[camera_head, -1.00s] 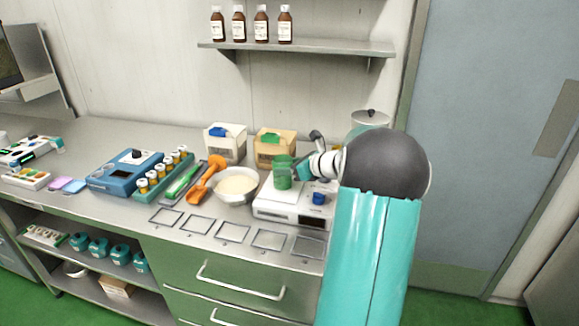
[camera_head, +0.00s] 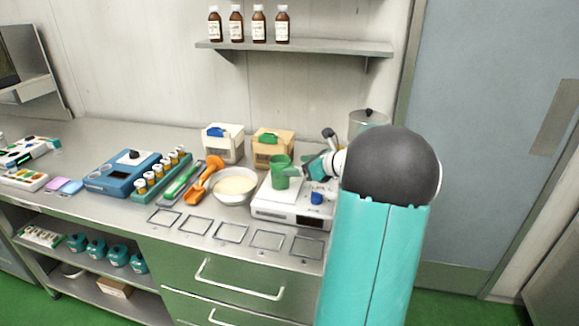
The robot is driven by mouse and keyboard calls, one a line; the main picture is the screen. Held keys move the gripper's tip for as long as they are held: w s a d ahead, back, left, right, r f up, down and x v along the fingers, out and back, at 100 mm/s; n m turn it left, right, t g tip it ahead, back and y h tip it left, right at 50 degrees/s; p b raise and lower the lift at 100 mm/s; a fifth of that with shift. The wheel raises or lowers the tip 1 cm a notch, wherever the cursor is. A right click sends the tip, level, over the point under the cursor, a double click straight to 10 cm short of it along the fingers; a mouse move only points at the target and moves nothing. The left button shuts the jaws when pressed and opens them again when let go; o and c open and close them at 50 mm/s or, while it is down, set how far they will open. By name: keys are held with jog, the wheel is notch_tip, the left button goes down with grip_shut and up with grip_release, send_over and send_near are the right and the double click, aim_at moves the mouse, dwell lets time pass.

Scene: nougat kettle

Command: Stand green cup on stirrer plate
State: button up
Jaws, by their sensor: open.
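The green cup (camera_head: 280,173) stands upright on the white top plate of the stirrer (camera_head: 290,213), at the right end of the counter. My gripper (camera_head: 304,172) is just to the right of the cup, with its teal fingers pointing at it. The gripper is open, and a small gap seems to show between it and the cup. My arm hides part of the stirrer's right side and the counter behind it.
A white bowl of powder (camera_head: 235,186) and an orange scoop (camera_head: 204,180) lie left of the stirrer. Two cartons (camera_head: 272,145) stand behind. A blue device (camera_head: 122,176) and a vial rack are further left. Flat square frames (camera_head: 231,232) line the front edge.

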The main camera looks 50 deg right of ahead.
jog(key=v, duration=0.7)
jog(key=w+a+r+m+t+h, duration=0.1)
jog(key=w+a+r+m+h, duration=0.3)
jog(key=w+a+r+m, duration=0.3)
jog(key=w+a+r+m+g+h, duration=0.15)
jog(key=a+r+m+h, duration=0.35)
jog(key=a+m, duration=0.55)
jog(key=s+a+f+m+g+y, duration=0.2)
jog(key=s+a+m, duration=0.4)
jog(key=a, duration=0.3)
jog(key=s+a+f+m+g+y, duration=0.3)
jog(key=s+a+f+m, duration=0.2)
jog(key=a, duration=0.5)
jog(key=s+a+f+m+g+y, duration=0.2)
jog(key=s+a+f+m, duration=0.2)
jog(key=s+a+m, duration=0.3)
jog(key=a+m, duration=0.1)
jog(key=a, duration=0.1)
jog(key=shift+s+a+f+y, duration=0.15)
jog(key=shift+s+a+y, duration=0.1)
jog(key=shift+a+y, duration=0.15)
jog(key=shift+m, duration=0.25)
jog(key=shift+c, duration=0.4)
